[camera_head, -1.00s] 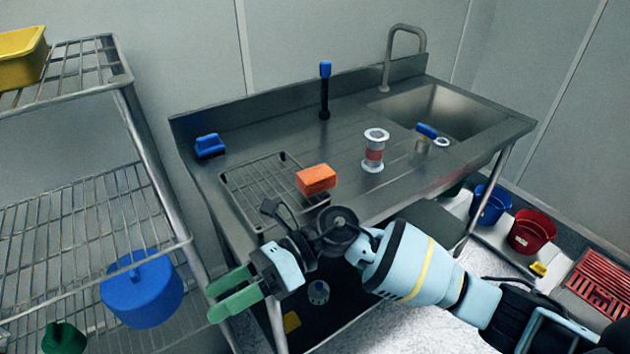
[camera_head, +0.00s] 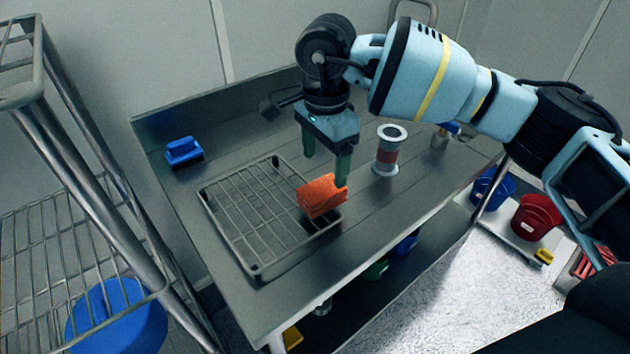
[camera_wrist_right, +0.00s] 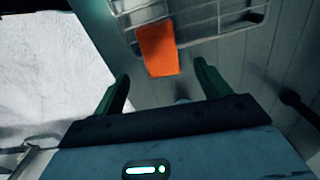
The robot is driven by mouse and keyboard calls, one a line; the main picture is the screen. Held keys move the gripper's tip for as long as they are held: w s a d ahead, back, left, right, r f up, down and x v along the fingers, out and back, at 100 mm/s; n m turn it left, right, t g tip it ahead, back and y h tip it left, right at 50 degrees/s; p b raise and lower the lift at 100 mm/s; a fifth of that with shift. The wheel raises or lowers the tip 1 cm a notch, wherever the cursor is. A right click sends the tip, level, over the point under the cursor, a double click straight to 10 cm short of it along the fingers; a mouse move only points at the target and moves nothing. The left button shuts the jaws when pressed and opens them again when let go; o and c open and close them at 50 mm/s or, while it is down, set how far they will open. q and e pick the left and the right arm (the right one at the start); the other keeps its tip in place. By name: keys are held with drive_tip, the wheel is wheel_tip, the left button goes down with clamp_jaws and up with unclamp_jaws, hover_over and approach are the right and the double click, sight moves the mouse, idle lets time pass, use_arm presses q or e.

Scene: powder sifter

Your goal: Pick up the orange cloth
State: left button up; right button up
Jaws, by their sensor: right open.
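The orange cloth (camera_head: 318,196) is a folded block lying at the right end of the wire rack on the steel counter. It also shows in the right wrist view (camera_wrist_right: 158,50), ahead of the fingers and between their lines. My right gripper (camera_head: 328,170) points down above and just behind the cloth, its green fingers apart. One fingertip overlaps the cloth's right edge in the head view; I cannot tell whether they touch. In the right wrist view my right gripper (camera_wrist_right: 160,82) is open with nothing between its fingers. My left gripper is not in view.
The wire rack (camera_head: 240,232) lies on the counter (camera_head: 180,215). A spool-like cylinder (camera_head: 388,150) stands right of the cloth. A blue brush-like item (camera_head: 183,150) sits at the back left. A metal shelf (camera_head: 75,130) rises at the left. A red bucket (camera_head: 537,216) stands right of the counter.

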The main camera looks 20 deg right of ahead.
sight(322, 188)
drive_tip(key=shift+s+f, duration=0.15)
drive_tip(key=shift+s, duration=0.15)
drive_tip(key=shift+f, duration=1.35)
drive_tip(key=f, duration=0.4)
drive_tip(key=shift+w+a+p, duration=0.15)
drive_tip(key=shift+w+p, duration=0.15)
drive_tip(key=shift+p, duration=0.05)
drive_tip(key=shift+f, duration=0.4)
drive_tip(key=shift+c, duration=1)
drive_tip(key=c, duration=0.8)
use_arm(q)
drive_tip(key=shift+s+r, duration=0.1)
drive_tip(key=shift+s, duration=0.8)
use_arm(e)
drive_tip(key=shift+c, duration=0.2)
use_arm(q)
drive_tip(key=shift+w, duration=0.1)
